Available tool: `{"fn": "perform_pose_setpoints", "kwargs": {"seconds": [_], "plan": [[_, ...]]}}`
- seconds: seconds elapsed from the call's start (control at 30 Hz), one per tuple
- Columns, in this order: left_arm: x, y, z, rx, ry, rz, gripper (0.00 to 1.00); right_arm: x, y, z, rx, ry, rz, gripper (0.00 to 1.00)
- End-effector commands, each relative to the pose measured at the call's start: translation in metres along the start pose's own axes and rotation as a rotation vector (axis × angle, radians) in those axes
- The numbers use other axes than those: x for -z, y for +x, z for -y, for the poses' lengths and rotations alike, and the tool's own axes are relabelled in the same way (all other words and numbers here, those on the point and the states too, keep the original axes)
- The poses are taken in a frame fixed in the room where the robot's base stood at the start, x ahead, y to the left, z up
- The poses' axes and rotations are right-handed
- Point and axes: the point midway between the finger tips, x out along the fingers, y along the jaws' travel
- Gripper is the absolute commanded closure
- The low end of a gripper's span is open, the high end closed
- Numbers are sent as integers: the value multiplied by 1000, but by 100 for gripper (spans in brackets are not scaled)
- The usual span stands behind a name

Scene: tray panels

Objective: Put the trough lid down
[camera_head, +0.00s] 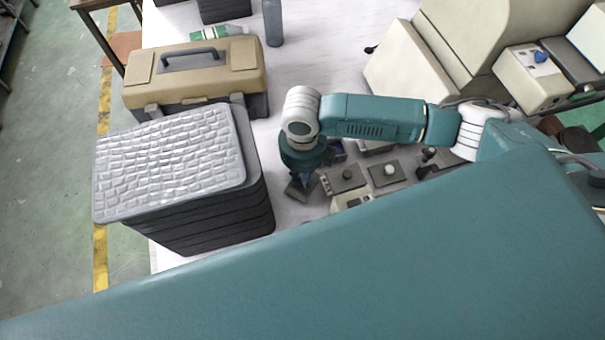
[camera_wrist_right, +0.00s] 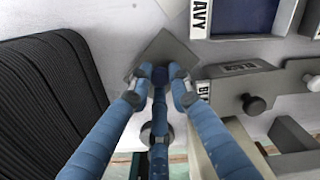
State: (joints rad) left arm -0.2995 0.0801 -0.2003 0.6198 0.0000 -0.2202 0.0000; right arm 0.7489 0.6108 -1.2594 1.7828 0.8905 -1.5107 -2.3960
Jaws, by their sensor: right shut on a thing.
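My right gripper (camera_head: 304,178) is over the table just right of the black stack. In the right wrist view its blue fingers (camera_wrist_right: 163,75) are closed together on a small grey plate, which I take as the trough lid (camera_wrist_right: 160,48). The fingers cover the middle of the lid and any knob there. The lid (camera_head: 296,191) looks tilted in the head view; whether it touches the table I cannot tell. An open box with a blue inside (camera_wrist_right: 245,14) and a label ending in "AVY" stands close by the lid. My left gripper is not in view.
A black ribbed stack (camera_head: 215,215) with a pale bumpy top stands left of the gripper. Grey panels with knobs (camera_head: 347,178) lie to the right. A tan toolbox (camera_head: 190,72) and a grey cylinder (camera_head: 272,22) are behind. White table between is clear.

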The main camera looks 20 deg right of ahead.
Motion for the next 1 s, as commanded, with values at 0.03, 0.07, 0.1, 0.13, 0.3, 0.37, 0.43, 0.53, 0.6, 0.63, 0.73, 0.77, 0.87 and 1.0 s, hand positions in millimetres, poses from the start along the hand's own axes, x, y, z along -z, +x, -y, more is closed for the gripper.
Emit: {"fn": "perform_pose_setpoints", "kwargs": {"seconds": [0.03,0.07,0.1,0.13,0.3,0.37,0.43,0.53,0.6,0.63,0.73,0.77,0.87,1.0], "plan": [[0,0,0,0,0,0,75,0,1,0,0,0,1,100],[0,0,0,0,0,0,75,-1,1,0,0,-1,2,100],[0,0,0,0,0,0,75,-1,1,0,0,-1,2,100],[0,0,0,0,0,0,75,-1,1,0,0,0,2,100],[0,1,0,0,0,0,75,0,3,0,0,0,1,100],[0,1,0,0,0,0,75,-1,4,0,0,0,2,77],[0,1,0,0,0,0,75,-1,3,0,0,0,2,63],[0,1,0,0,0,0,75,0,3,0,0,0,2,62],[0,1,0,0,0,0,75,0,3,0,0,0,1,62],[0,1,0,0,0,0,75,0,3,0,0,0,1,62],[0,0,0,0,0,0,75,0,2,0,0,0,2,62],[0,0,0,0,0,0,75,-1,1,0,0,0,2,62],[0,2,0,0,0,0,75,-2,-7,0,0,1,4,62],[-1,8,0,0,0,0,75,-2,-31,1,1,-1,7,62]]}}
